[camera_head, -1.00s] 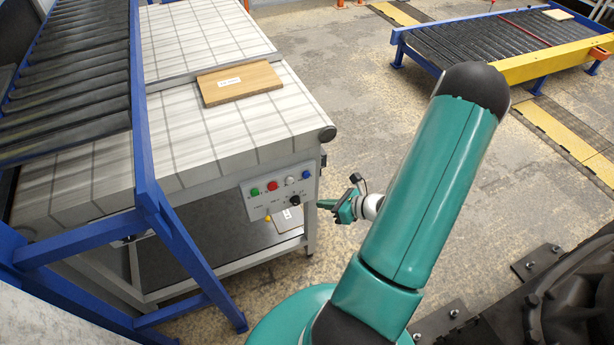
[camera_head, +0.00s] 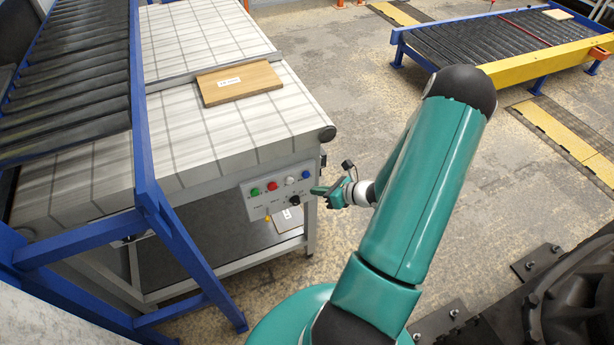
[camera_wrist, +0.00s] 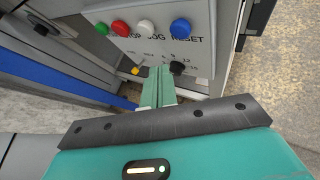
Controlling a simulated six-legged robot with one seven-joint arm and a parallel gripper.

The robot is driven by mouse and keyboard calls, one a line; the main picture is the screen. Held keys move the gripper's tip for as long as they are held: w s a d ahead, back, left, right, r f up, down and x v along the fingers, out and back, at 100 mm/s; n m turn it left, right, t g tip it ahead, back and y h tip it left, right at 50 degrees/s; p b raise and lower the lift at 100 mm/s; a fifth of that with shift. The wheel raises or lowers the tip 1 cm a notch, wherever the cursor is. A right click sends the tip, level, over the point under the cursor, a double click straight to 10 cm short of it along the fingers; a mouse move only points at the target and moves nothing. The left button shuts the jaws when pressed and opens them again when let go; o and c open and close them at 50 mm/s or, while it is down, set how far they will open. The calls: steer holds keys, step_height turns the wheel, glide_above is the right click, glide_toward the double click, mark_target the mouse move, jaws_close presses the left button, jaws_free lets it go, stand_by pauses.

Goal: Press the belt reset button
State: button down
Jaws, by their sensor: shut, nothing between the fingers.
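The control panel (camera_head: 280,206) is on the end of the belt table. Its top row has green, red, white and blue buttons. The blue button (camera_head: 306,174) is rightmost; in the wrist view the blue button (camera_wrist: 181,27) sits above the printed word RESET. A black knob (camera_wrist: 177,68) and a small yellow part are lower on the panel. My gripper (camera_head: 316,190) is shut and empty, by the panel's right edge. In the wrist view its fingers (camera_wrist: 157,72) point at the panel, below the button row and left of the knob. Contact cannot be told.
A wooden board (camera_head: 240,82) with a white label lies on the belt (camera_head: 190,125). A blue-framed roller conveyor (camera_head: 70,75) stands on the left. Another roller conveyor (camera_head: 480,45) with a yellow side is at the back right. The floor right of the table is open.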

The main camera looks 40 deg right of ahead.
steer(key=shift+w+d, duration=0.2)
steer(key=shift+w, duration=0.55)
steer(key=shift+w+d, duration=0.2)
steer(key=shift+w, duration=0.55)
steer(key=shift+w, duration=0.1)
stand_by(0.8)
steer(key=shift+w+d, duration=0.15)
steer(key=shift+w, duration=0.15)
steer(key=shift+w+d, duration=0.1)
steer(key=shift+w, duration=0.35)
stand_by(0.8)
steer(key=shift+s, duration=0.15)
steer(key=shift+s+a, duration=0.25)
steer(key=shift+s, duration=0.45)
steer(key=s, duration=0.2)
steer(key=s+a, duration=0.1)
steer(key=s, duration=0.1)
steer(key=shift+s+a, duration=0.2)
steer(key=shift+s, duration=0.2)
